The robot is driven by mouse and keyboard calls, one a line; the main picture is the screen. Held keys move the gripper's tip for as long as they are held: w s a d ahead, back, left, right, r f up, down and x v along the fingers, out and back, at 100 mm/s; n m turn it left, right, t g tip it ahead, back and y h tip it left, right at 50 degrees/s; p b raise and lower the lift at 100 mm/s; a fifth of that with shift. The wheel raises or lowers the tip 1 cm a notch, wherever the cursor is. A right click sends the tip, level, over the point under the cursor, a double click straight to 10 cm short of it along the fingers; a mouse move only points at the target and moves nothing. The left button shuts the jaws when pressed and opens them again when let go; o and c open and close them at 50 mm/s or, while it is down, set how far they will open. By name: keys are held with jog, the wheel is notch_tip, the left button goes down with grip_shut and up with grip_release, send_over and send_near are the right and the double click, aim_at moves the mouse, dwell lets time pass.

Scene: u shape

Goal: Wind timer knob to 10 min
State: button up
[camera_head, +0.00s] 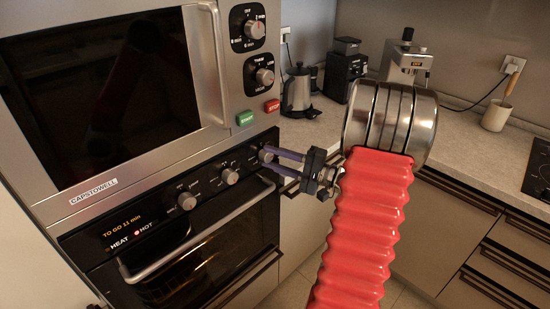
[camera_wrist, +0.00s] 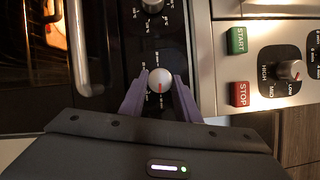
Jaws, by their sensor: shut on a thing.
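A round metal knob (camera_head: 265,154) sits at the right end of the oven's black control panel. My gripper (camera_head: 277,160) reaches it from the right with its purple fingers shut around it. In the wrist view the knob (camera_wrist: 159,76) stands between the two fingers, one on each side, with a red pointer line on its face. The small print around it is too small to read. The oven display (camera_head: 122,226) reads "TO GO 11 min", with "HEAT" and "HOT" below and a red light by HOT.
Two more knobs (camera_head: 229,176) (camera_head: 187,200) sit left on the same panel, above the oven door handle (camera_head: 200,235). Above are the microwave's green START (camera_head: 244,118) and red STOP (camera_head: 272,105) buttons. A kettle (camera_head: 299,93) and coffee machine (camera_head: 407,62) stand on the counter behind.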

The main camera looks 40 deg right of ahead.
jog(key=o, duration=0.7)
jog(key=shift+f, duration=0.25)
jog(key=o, duration=0.3)
jog(key=shift+r, duration=0.15)
jog(key=shift+o, duration=0.2)
jog(key=shift+s, duration=0.1)
jog(key=v, duration=1.3)
jog(key=shift+s+d, duration=0.2)
jog(key=shift+s, duration=0.1)
